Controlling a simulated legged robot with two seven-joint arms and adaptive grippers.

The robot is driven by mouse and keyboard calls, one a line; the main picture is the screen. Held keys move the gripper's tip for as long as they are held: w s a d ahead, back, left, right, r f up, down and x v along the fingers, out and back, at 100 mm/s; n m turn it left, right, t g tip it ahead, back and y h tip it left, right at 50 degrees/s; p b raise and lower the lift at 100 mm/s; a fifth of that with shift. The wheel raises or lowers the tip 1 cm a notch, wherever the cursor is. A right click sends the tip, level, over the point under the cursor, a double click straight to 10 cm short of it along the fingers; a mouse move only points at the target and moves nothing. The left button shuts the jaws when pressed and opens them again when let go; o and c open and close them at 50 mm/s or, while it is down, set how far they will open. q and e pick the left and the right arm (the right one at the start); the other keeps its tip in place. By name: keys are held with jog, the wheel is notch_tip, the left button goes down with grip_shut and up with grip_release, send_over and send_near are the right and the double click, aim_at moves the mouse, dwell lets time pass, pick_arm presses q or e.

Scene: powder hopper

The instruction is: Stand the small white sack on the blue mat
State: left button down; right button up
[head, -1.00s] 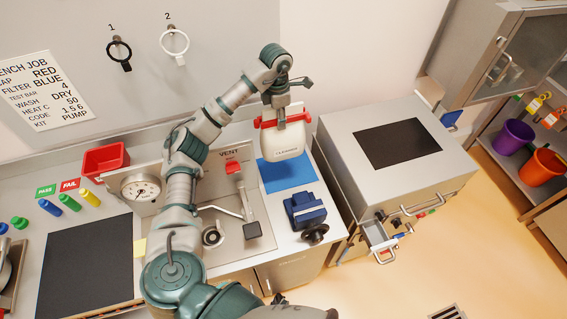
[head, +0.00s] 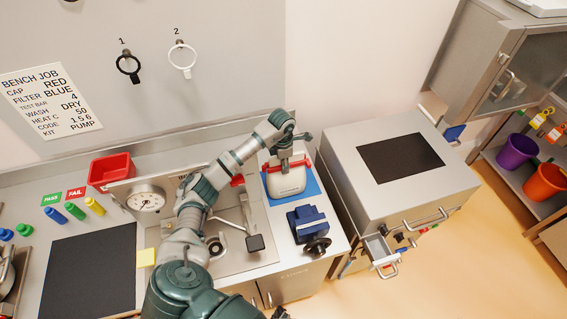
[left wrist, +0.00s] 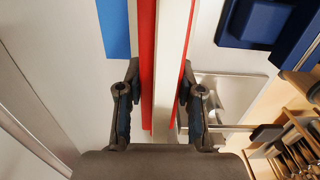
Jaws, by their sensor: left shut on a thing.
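The small white sack (head: 286,182) has a red band along its top and looks upright. My left gripper (head: 285,161) is shut on its top edge. In the left wrist view the fingers (left wrist: 160,108) close from both sides on the sack's red and white top (left wrist: 172,60). The blue mat (head: 312,184) lies on the bench under and around the sack, with its edges showing; a strip of the mat also shows in the left wrist view (left wrist: 114,28). Whether the sack's base touches the mat I cannot tell.
A dark blue vise-like device (head: 308,222) stands just in front of the mat. A steel cabinet with a black top panel (head: 400,157) stands to the right, across a narrow gap.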

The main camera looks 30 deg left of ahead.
pick_arm(q)
jog(key=c, duration=0.7)
grip_release()
jog(key=shift+c, duration=0.2)
notch_tip(320, 180, up, 12)
jog(key=shift+s+a+r+b, duration=0.1)
jog(key=shift+s+b, duration=0.05)
jog(key=shift+b, duration=0.8)
